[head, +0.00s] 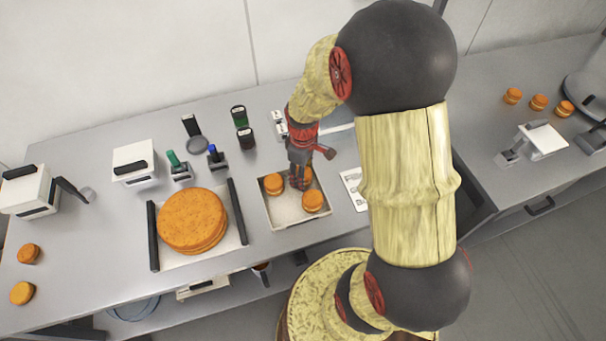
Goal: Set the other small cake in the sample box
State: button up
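Whether the fingers are closed on that cake cannot be seen. Two more small cakes (29,253) (22,293) sit at the counter's left end.
A large layered cake (192,219) lies on a white board between two dark bars (153,236), left of the box. Stamps (179,165), dark containers (240,117) and a printed card (354,188) stand nearby. Three small cakes (538,102) are on the right counter.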

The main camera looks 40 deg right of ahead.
jog(key=o, duration=0.5)
notch_tip(320, 180, up, 12)
jog(key=p, duration=0.2)
jog(key=s+a+r+m+t, duration=0.2)
jog(key=s+a+r, duration=0.4)
jog(key=r, duration=0.3)
jog(key=s+a+r+m+t, duration=0.3)
jog(key=s+a+r, duration=0.3)
jog(key=r, duration=0.3)
jog(key=shift+s+r+m+t, duration=0.15)
jog(key=shift+r+m+t, duration=0.2)
jog(key=shift+m, duration=0.15)
jog(key=shift+f, duration=0.15)
